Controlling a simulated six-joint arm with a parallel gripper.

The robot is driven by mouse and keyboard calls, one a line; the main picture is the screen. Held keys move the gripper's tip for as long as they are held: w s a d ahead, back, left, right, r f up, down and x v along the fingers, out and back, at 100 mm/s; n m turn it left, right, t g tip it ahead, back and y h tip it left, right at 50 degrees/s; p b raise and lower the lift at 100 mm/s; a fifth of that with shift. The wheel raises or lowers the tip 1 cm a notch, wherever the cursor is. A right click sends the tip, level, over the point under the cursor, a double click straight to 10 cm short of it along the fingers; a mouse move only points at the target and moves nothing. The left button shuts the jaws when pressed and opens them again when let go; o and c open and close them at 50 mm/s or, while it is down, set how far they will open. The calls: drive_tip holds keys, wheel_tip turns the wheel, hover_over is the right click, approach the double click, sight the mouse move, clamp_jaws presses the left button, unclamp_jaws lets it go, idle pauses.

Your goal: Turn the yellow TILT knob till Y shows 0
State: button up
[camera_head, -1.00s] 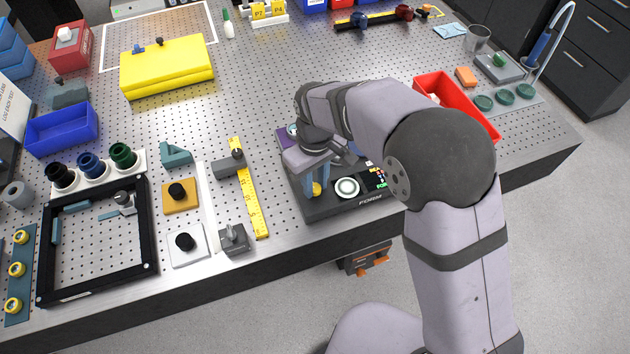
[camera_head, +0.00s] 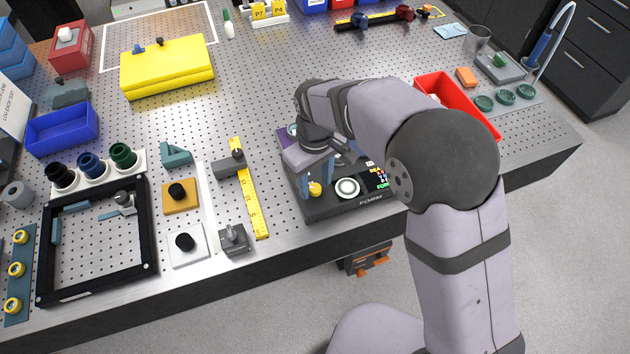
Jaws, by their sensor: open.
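The yellow TILT knob (camera_head: 315,189) sits at the front left of the dark interferometer base (camera_head: 335,207) marked FORM. My gripper (camera_head: 314,184) points down at the knob with its fingers open and apart. The knob shows below and between the fingers, and I cannot tell whether either finger touches it. The small display (camera_head: 377,180) at the base's right shows coloured lines, partly covered by my arm. Its Y value is too small to read. A round white-ringed part (camera_head: 347,188) lies between the knob and the display.
A yellow ruler (camera_head: 250,205) and a grey block (camera_head: 234,239) stand left of the base. A red bin (camera_head: 455,92) lies behind my arm at the right. The table's front edge runs close below the base.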

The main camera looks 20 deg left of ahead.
sight(316, 188)
drive_tip(key=shift+r+b, duration=0.95)
drive_tip(key=shift+r, duration=2.55)
drive_tip(key=w+d+f+m, duration=0.1)
drive_tip(key=w+d+m, duration=0.25)
drive_tip(key=d, duration=0.75)
drive_tip(key=s+d+f+m, duration=0.2)
drive_tip(key=s+d+m, duration=0.2)
drive_tip(key=d, duration=0.7)
drive_tip(key=s+d+f+m, duration=0.3)
drive_tip(key=s+d+m, duration=0.2)
drive_tip(key=s+d, duration=0.3)
drive_tip(key=d, duration=0.4)
drive_tip(key=shift+d+f, duration=0.2)
drive_tip(key=shift+f, duration=0.15)
